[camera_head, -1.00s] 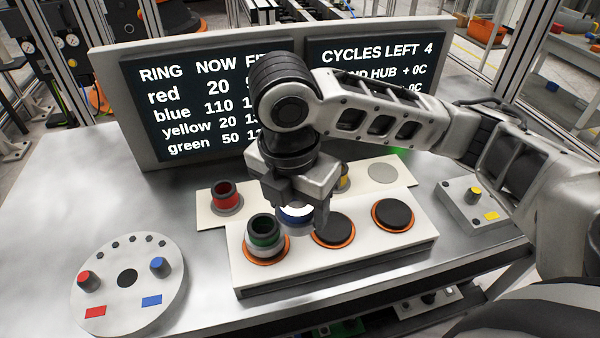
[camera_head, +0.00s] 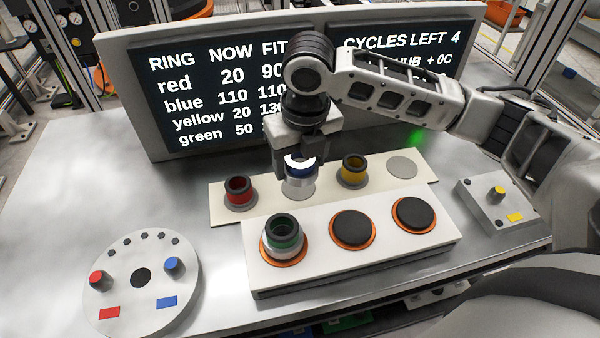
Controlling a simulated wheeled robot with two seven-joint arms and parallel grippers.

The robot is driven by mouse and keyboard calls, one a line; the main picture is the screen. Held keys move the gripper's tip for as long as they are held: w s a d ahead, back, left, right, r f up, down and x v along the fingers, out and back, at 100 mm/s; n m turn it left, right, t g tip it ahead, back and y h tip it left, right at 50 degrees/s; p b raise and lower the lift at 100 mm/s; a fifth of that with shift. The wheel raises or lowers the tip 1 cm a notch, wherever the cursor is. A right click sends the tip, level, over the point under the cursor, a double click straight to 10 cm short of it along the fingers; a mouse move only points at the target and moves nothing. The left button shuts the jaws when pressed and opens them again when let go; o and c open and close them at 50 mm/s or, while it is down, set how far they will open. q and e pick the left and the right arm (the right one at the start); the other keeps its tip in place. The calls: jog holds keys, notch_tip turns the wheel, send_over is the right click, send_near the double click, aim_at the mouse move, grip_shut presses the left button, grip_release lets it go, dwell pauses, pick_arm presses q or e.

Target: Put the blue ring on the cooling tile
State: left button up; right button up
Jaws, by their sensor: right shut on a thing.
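The ring is upright over a grey round spot on the long pale strip (camera_head: 222,213) at the back, between the red and yellow rings. I cannot tell whether it touches the strip. No label shows which surface is the cooling tile. My left gripper is not in view.
The red ring (camera_head: 238,189) and yellow ring (camera_head: 354,168) stand on the strip; its right-end spot (camera_head: 402,167) is empty. The green ring (camera_head: 283,232) stands on the front block's left orange-edged pad. Two dark pads (camera_head: 353,225) (camera_head: 414,213) are bare. The display board (camera_head: 130,100) stands behind.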

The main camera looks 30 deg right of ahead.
jog(key=w+f, duration=0.1)
jog(key=f, duration=0.1)
jog(key=w+d+f, duration=0.1)
jog(key=w+f, duration=0.1)
jog(key=shift+w+d+f, duration=0.15)
jog(key=shift+d+f, duration=0.05)
jog(key=shift+f, duration=0.1)
jog(key=shift+w+f, duration=0.15)
jog(key=shift+f, duration=1.55)
jog(key=o, duration=1.3)
jog(key=shift+f, duration=0.15)
jog(key=r, duration=0.4)
jog(key=s+r, duration=0.1)
jog(key=r, duration=0.7)
jog(key=shift+s+r+p, duration=0.1)
jog(key=shift+s+p, duration=0.2)
jog(key=shift+p, duration=0.05)
